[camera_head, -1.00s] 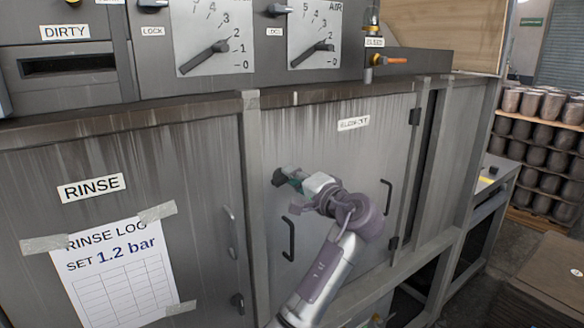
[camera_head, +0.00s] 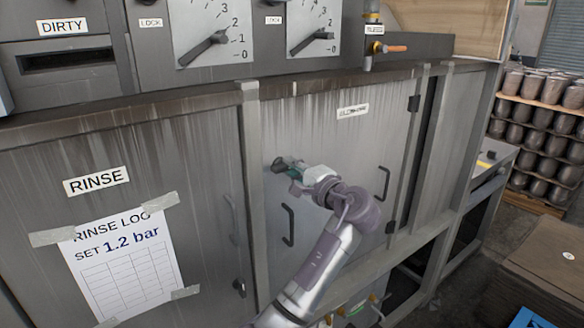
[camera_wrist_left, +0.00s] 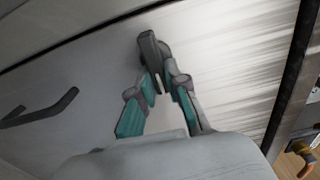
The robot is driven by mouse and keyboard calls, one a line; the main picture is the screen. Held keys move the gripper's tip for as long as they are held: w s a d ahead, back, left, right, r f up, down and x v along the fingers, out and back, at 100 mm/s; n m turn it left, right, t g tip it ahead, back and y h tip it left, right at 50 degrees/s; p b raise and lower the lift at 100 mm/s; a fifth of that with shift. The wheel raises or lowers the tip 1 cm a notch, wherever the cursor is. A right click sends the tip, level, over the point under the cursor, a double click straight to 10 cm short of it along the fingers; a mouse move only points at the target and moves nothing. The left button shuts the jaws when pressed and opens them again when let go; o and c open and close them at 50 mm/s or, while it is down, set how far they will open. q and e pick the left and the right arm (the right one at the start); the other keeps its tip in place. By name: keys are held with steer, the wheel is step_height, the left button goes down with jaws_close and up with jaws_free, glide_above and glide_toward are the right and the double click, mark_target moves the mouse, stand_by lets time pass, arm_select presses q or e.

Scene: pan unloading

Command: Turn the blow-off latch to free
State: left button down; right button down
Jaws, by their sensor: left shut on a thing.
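The blow-off latch (camera_head: 280,163) is a small dark handle at the upper left of the grey blow-off door (camera_head: 340,140). My left gripper (camera_head: 291,170) reaches it from the lower right and is shut on it. In the left wrist view the latch (camera_wrist_left: 149,48) is a dark grey bar standing out from the door. The teal-padded fingers of my left gripper (camera_wrist_left: 160,82) close on its near end, and the fingers partly hide it. My right gripper is not in view.
A black door handle (camera_head: 288,225) is just below my left gripper, and another handle (camera_head: 384,182) is to the right. The rinse door (camera_head: 130,150) with a taped log sheet (camera_head: 125,265) is at left. An orange-handled bleed valve (camera_head: 390,48) is at upper right.

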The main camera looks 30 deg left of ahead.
arm_select(q)
steer(key=c, duration=1.2)
jaws_free()
steer(key=shift+o, duration=0.2)
steer(key=v, duration=1.2)
steer(key=shift+f, duration=0.1)
